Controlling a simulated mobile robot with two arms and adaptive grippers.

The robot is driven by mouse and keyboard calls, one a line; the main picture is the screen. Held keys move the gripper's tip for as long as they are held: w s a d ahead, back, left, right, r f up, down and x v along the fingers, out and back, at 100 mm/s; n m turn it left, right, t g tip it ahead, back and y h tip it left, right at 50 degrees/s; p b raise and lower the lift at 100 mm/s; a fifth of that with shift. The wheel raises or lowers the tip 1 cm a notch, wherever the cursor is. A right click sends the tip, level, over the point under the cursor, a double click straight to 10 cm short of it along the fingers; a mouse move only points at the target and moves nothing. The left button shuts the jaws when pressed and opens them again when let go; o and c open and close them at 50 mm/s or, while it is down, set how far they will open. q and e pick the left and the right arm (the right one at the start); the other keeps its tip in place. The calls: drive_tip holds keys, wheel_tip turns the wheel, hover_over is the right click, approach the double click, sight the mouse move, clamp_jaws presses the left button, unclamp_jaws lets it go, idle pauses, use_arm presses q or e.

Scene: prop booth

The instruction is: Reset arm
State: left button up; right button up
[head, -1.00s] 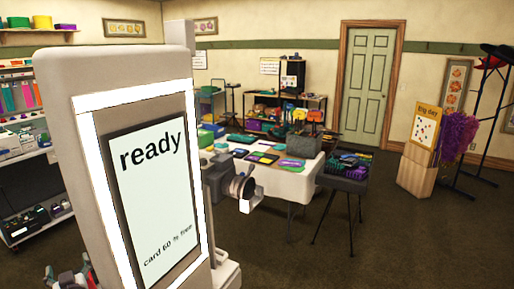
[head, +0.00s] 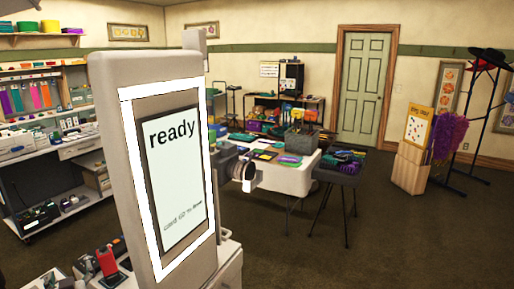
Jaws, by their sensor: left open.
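My left gripper is open, but I cannot pick out its outline clearly or place it exactly in the head view. I see nothing held in it. My right gripper is not in view. No arm link stands out clearly either.
A pale kiosk (head: 106,130) with a lit frame and a screen reading "ready" (head: 175,175) stands close in front. A dark round device (head: 245,171) juts out behind it. Small props, one red (head: 105,262), crowd the lower left. A white table (head: 288,180) stands beyond. Floor (head: 400,245) at right is clear.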

use_arm(q)
drive_tip(key=s+d+f+m+g+h, duration=0.3)
drive_tip(key=s+d+f+h, duration=0.15)
drive_tip(key=s+d, duration=0.4)
drive_tip(key=s+d+f+m+g+h, duration=0.25)
drive_tip(key=s+d+f, duration=0.35)
drive_tip(key=d, duration=0.4)
drive_tip(key=s+d+f+m+g+h, duration=0.1)
drive_tip(key=s+d+m+g+h, duration=0.15)
drive_tip(key=s+d, duration=0.55)
drive_tip(key=s+d+f+m+g+h, duration=0.1)
drive_tip(key=s+d+g, duration=0.25)
drive_tip(key=s, duration=0.85)
wheel_tip(320, 180, down, 34)
drive_tip(key=s+f+b, duration=0.1)
drive_tip(key=b, duration=0.9)
drive_tip(key=s+a+f+b, duration=0.1)
drive_tip(key=s+f+b, duration=0.3)
drive_tip(key=s+f, duration=0.4)
drive_tip(key=s+a+f+g+b, duration=0.1)
drive_tip(key=s+f+b, duration=0.4)
drive_tip(key=f, duration=1.2)
drive_tip(key=s, duration=0.4)
drive_tip(key=shift+a+f, duration=0.15)
drive_tip(key=shift+a, duration=0.1)
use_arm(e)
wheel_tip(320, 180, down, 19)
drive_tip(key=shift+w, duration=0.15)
